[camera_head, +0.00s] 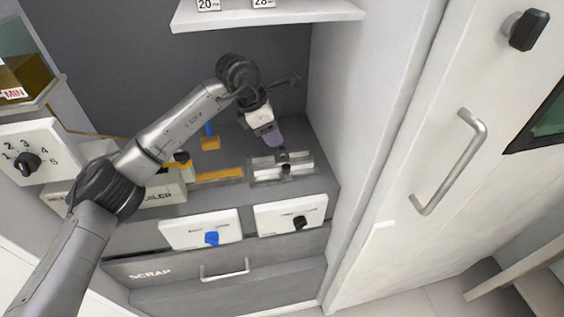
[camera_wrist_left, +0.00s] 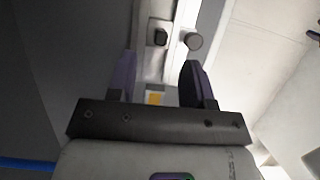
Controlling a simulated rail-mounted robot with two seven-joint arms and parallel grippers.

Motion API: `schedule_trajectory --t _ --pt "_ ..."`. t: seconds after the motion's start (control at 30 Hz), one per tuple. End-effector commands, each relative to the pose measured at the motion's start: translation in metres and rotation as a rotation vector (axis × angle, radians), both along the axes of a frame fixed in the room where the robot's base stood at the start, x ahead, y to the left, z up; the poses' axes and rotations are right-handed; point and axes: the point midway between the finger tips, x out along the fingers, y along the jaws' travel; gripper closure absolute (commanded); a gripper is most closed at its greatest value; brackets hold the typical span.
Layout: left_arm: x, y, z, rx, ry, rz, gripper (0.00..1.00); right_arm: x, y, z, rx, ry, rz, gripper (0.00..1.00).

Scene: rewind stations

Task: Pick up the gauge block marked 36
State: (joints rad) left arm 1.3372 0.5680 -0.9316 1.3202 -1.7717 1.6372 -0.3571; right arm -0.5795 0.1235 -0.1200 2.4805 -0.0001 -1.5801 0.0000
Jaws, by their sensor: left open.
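My left gripper (camera_head: 272,137) reaches into the alcove, its purple fingers pointing down just above a grey metal fixture (camera_head: 267,174) on the counter. In the left wrist view its two fingers (camera_wrist_left: 160,80) stand apart with nothing held between them. Beyond the fingertips, the left wrist view shows a dark block (camera_wrist_left: 157,37) and a grey round knob-like part (camera_wrist_left: 193,41) on a pale rail. I cannot read the number 36 on anything, so I cannot tell which piece is that gauge block. My right gripper is not in view.
A shelf edge (camera_head: 270,18) with tags 20 and 28 hangs above. A blue-handled orange piece (camera_head: 210,142) stands left of the fixture. A white wall (camera_head: 350,110) bounds the right side.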

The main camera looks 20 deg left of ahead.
Motion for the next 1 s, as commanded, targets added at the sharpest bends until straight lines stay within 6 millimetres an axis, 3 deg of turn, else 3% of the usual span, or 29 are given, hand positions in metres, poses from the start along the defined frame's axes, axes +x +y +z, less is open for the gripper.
schedule_trajectory --t 0.4,0.77,1.0 --pt "0.011 -0.019 -0.052 -0.003 0.001 -0.002 0.53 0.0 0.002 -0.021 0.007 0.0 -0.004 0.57" --pt "0.013 -0.022 -0.061 -0.003 0.0 -0.002 0.53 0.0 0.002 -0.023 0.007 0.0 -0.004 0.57" --pt "0.013 -0.022 -0.06 -0.003 0.0 -0.002 0.73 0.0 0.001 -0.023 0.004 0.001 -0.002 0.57"
